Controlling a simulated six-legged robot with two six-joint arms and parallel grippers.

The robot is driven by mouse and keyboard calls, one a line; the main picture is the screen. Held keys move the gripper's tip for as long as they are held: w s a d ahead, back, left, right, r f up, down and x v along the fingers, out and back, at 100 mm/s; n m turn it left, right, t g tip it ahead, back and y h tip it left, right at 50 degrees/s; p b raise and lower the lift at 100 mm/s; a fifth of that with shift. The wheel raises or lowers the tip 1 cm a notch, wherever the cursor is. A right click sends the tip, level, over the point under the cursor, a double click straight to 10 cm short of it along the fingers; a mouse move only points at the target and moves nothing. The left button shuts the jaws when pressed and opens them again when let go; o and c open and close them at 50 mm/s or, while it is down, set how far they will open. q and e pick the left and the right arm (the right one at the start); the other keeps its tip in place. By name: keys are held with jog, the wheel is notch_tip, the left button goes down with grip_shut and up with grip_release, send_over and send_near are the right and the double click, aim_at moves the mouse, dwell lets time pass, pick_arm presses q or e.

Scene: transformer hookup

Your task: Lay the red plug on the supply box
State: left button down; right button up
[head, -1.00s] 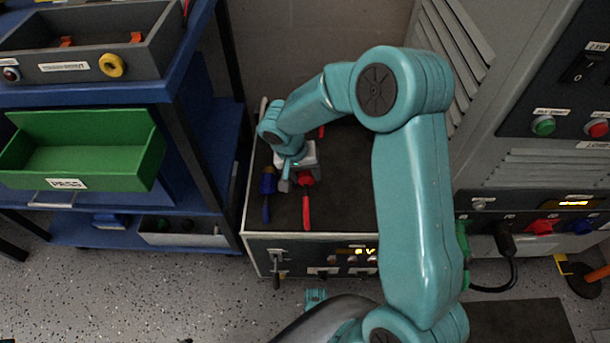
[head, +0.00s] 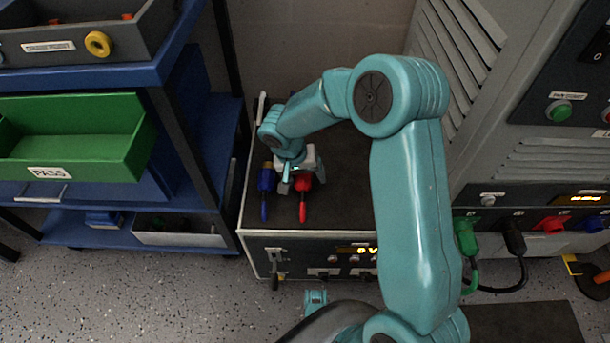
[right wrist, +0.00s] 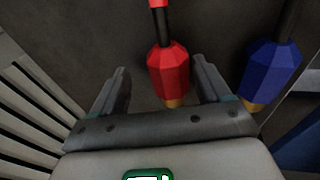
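The red plug (head: 303,181) lies on the dark top of the supply box (head: 342,190), its lead toward the front edge. The blue plug (head: 266,179) lies to its left, roughly parallel. My right gripper (head: 296,178) is low over the box top at the red plug. In the right wrist view, the red plug (right wrist: 168,72) is between the two spread fingers (right wrist: 161,90), with a gap visible on both sides. The blue plug (right wrist: 270,75) is just outside the right-hand finger. My left gripper is not in view.
A cabinet at right has a green plug (head: 465,238), a black plug (head: 513,238) and a red connector (head: 551,225) along its lower front. A blue shelf rack (head: 180,75) with a green PASS bin (head: 75,165) stands left.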

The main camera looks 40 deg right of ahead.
jog(key=p+v, duration=0.5)
jog(key=v, duration=1.1)
jog(key=shift+p, duration=0.4)
jog(key=shift+r, duration=0.1)
